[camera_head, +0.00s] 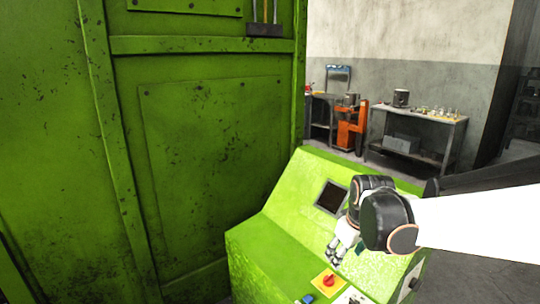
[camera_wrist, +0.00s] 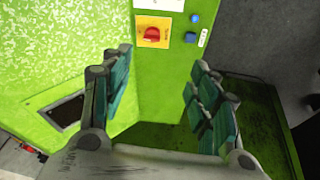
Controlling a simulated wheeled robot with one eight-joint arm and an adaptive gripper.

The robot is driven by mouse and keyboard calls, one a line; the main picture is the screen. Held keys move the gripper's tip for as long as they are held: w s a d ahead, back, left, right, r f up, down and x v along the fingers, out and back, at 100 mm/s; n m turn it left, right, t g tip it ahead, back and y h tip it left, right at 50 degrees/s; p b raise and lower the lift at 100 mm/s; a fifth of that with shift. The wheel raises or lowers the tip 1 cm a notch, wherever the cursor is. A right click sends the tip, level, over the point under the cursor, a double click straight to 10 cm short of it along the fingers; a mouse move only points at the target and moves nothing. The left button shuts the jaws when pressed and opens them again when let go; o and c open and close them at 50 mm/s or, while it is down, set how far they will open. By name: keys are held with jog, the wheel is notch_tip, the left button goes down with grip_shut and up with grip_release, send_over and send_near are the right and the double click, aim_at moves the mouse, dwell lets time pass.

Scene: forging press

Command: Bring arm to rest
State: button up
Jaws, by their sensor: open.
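My gripper (camera_head: 338,253) hangs in front of the green control console (camera_head: 268,238) in the head view, reached by my white arm from the right. In the wrist view my gripper (camera_wrist: 160,100) has its two teal-padded fingers wide apart with nothing between them. A red knob on a yellow plate (camera_wrist: 152,33) shows beyond the fingertips, with blue buttons beside it. The same red knob (camera_head: 328,281) is below the gripper in the head view. The fingers look apart from the console, though the exact gap cannot be told.
A tall green press body (camera_head: 210,140) stands at the left. A dark screen (camera_head: 331,197) is set in the console's sloped face, close to my wrist. A workbench (camera_head: 418,139) and an orange machine (camera_head: 352,128) stand at the back wall. Grey floor (camera_head: 470,278) is open at the lower right.

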jog(key=s+r+m+t, duration=0.3)
jog(key=s+r+m, duration=0.1)
jog(key=s, duration=1.9)
jog(key=shift+a+r+m, duration=0.2)
jog(key=shift+m, duration=0.6)
jog(key=shift+c, duration=0.6)
